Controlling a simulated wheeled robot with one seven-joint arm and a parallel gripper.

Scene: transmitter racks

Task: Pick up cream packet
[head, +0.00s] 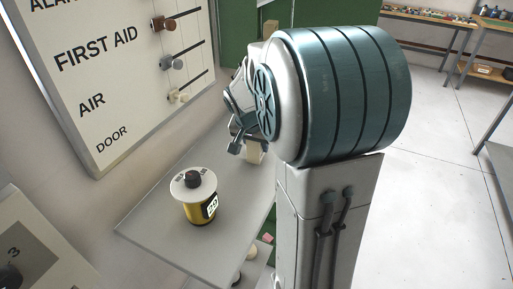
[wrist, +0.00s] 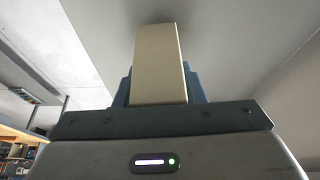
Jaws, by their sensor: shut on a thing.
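The cream packet (wrist: 159,65) is a plain, upright cream block in the middle of the wrist view. My gripper (wrist: 159,90) is shut on it, with a blue-grey finger showing at each side of its lower part. In the head view the packet (head: 254,152) shows as a small cream piece beside my gripper (head: 243,143), above or at the far end of the grey shelf. My arm hides part of that area. I cannot tell whether the packet touches the shelf.
A yellow and black canister (head: 201,208) with a round white top and dark knob stands on the grey shelf (head: 165,243). A labelled lever panel (head: 95,60) is on the wall behind. Workbenches (head: 430,17) stand far right, past open floor (head: 430,130).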

